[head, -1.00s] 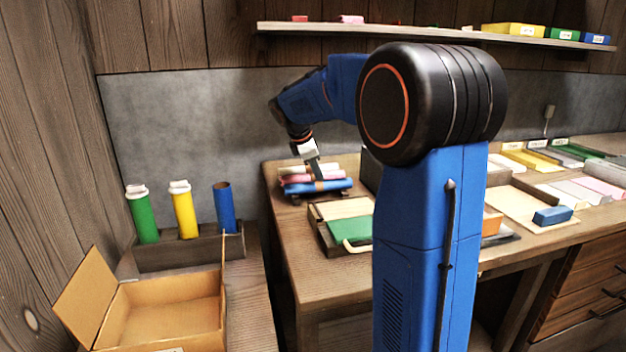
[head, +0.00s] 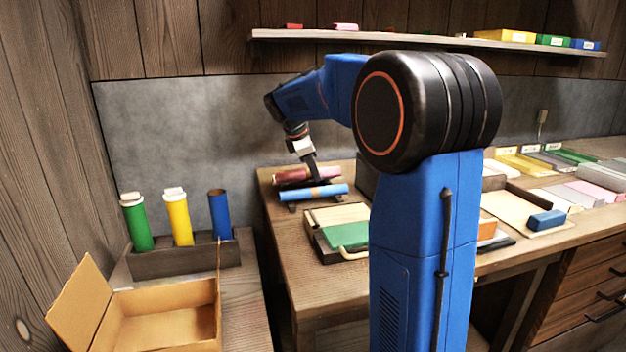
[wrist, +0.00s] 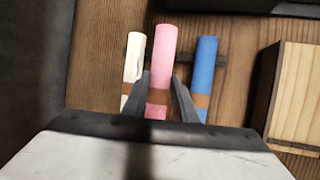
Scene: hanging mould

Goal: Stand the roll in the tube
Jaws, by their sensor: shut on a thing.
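My gripper (head: 313,181) is shut on the pink roll (wrist: 158,80), with one finger on each side of its brown band. In the head view the pink roll (head: 322,173) lies level over the rack and hides the white roll. The blue roll (head: 305,193) rests on the rack in front; the white roll (wrist: 134,68) shows left of the pink one in the wrist view. At the left, three upright tubes stand in a wooden holder: green (head: 137,225) and yellow (head: 179,220) with white pieces in their tops, and blue (head: 219,214) with an open, seemingly empty top.
The wooden tube holder (head: 185,262) stands behind an open cardboard box (head: 165,325). A gap separates their bench from the worktable (head: 300,275). A shelf (head: 400,38) runs above.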

